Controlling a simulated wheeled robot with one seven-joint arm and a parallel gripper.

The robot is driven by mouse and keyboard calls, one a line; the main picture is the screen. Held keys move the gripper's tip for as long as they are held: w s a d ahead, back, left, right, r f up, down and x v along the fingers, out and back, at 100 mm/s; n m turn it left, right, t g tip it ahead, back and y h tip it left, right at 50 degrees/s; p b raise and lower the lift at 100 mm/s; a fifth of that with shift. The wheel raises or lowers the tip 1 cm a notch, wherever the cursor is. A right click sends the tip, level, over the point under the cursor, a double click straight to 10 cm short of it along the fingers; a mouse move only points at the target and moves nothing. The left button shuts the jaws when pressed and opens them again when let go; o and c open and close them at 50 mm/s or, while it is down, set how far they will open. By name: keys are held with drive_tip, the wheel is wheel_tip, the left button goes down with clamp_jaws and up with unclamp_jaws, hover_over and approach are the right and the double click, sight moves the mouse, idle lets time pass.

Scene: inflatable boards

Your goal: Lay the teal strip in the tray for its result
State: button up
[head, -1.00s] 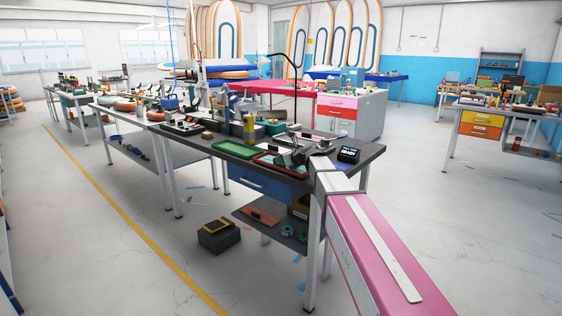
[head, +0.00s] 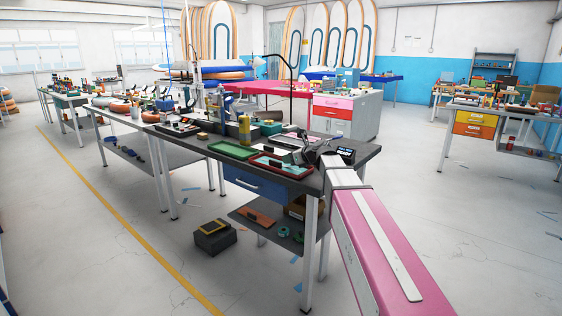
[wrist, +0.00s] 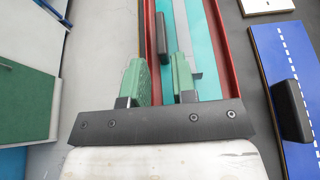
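The red-rimmed tray (head: 268,168) lies near the front edge of the dark bench, and its red wall (wrist: 219,45) shows in the wrist view. Flat teal material (wrist: 205,35) lies inside it, crossed lengthwise by a grey band; I cannot tell whether this is one strip or two. A black block (wrist: 162,38) stands on the teal, just beyond my fingertips and roughly in line with their gap. My gripper (wrist: 168,65) has green finger pads, apart with nothing seen held between them.
A green tray (head: 233,150) lies left of the red one, with a yellow bottle (head: 245,130) behind it. A blue board (wrist: 285,75) with a dashed white line and black handle lies right in the wrist view. A small display (head: 346,153) stands near the bench's right end.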

drive_tip(key=shift+v, duration=2.2)
